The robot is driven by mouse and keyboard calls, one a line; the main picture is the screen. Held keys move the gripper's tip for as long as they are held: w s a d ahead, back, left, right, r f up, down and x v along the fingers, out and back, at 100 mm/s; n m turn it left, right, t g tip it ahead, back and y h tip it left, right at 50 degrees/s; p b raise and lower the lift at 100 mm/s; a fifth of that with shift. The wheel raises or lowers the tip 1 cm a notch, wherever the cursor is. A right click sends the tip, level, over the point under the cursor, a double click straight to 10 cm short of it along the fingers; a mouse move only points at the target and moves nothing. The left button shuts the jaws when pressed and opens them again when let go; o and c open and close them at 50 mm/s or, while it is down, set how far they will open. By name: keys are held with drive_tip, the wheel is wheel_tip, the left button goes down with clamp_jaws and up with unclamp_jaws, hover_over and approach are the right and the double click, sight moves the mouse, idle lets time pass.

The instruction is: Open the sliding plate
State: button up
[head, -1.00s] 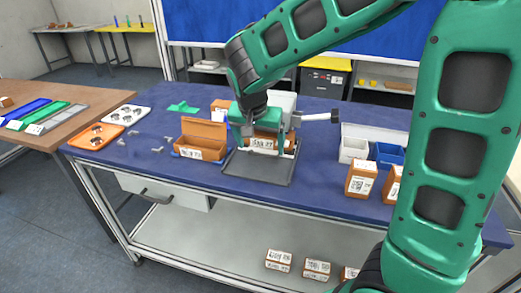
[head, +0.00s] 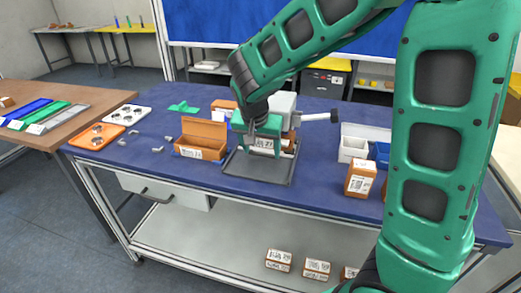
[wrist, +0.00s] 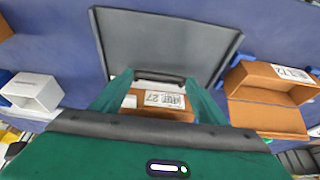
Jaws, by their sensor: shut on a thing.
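The sliding plate (head: 257,166) is a flat dark grey tray at the front of a scanning station on the blue table. It fills the upper middle of the wrist view (wrist: 165,45). A dark handle bar (wrist: 160,78) crosses its near end. My gripper (head: 263,148) reaches down over the plate, with its fingers shut on the ends of this bar. A brown box with a white label (wrist: 165,100) sits just behind the bar, between the fingers in the wrist view. In the head view my gripper hides much of this box and the bar.
An open brown box (head: 203,138) stands to the left of the plate. White (head: 352,149) and blue (head: 383,155) bins and a labelled brown box (head: 360,180) stand to the right. A grey cylinder (head: 318,117) sticks out rightward from the station. The table's front strip is clear.

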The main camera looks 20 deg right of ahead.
drive_tip(key=s+a, duration=0.4)
drive_tip(key=s, duration=0.1)
drive_tip(key=s+a, duration=0.2)
drive_tip(key=s, duration=0.1)
drive_tip(key=shift+s+f, duration=0.15)
drive_tip(key=shift+f, duration=0.25)
drive_tip(key=c, duration=0.5)
drive_tip(key=o, duration=0.6)
drive_tip(key=shift+c, duration=0.2)
drive_tip(key=o, duration=0.5)
drive_tip(key=shift+d+r, duration=0.1)
drive_tip(key=shift+d, duration=0.05)
drive_tip(key=o, duration=0.9)
drive_tip(key=shift+w, duration=0.2)
drive_tip(key=shift+o, duration=0.2)
drive_tip(key=shift+r, duration=0.1)
drive_tip(key=shift+r, duration=0.1)
drive_tip(key=v, duration=1)
drive_tip(key=shift+r, duration=0.25)
drive_tip(key=shift+c, duration=0.6)
